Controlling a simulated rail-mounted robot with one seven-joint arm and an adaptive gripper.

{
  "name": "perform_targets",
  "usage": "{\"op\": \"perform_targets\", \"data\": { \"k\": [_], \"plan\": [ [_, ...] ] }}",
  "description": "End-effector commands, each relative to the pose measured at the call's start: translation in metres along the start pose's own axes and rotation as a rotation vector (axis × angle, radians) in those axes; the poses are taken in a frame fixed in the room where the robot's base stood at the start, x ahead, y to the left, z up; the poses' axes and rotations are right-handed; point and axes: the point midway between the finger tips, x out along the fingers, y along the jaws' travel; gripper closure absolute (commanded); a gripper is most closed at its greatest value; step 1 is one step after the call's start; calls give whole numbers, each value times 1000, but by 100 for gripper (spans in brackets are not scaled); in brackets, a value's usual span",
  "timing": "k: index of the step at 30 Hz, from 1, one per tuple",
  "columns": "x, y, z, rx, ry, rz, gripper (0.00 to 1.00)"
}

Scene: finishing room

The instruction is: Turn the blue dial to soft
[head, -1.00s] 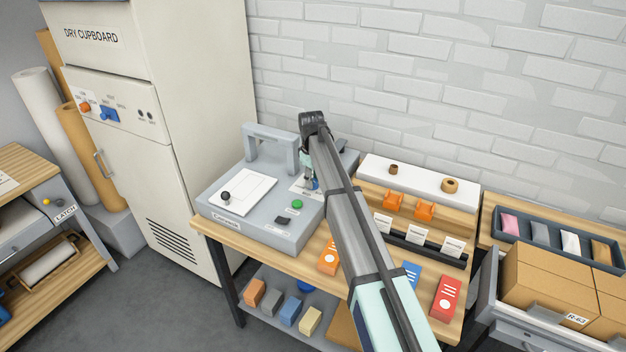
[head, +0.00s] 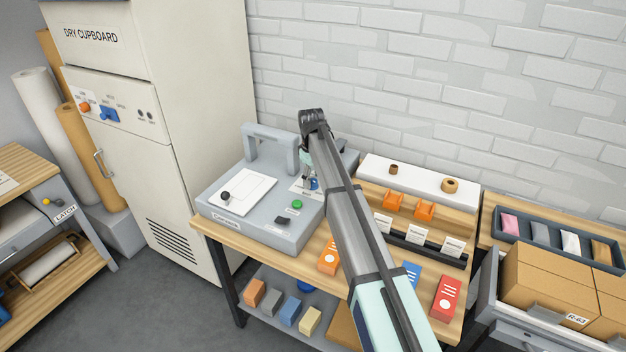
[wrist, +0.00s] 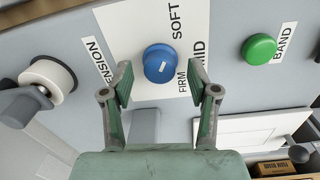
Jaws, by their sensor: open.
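The blue dial (wrist: 161,63) sits on a white label plate (wrist: 150,22) marked SOFT, FIRM and MID in the wrist view. SOFT is printed above the dial there, FIRM and MID below and to its right. A short white mark shows on the dial's face, near the FIRM side. My gripper (wrist: 161,82) is open, its two fingertips on either side of the dial's lower part in the picture. I cannot tell whether they touch it. In the head view the blue dial (head: 314,184) is partly hidden by my gripper (head: 306,183).
A green BAND button (wrist: 259,48) is right of the dial, and a TENSION knob (wrist: 48,80) with a grey lever is left. The grey machine (head: 215,205) stands on a wooden table. The dry cupboard has another blue knob (head: 109,115).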

Motion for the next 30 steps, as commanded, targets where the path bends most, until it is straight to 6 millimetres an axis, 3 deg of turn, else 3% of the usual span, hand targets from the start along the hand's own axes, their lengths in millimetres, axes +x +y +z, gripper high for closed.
{"op": "perform_targets", "data": {
  "k": [15,21,30],
  "plan": [
    [-90,0,0,-1,1,1,40],
    [-108,0,0,-1,0,-1,40],
    [-111,-1,0,-1,-1,-1,40]
  ]
}}
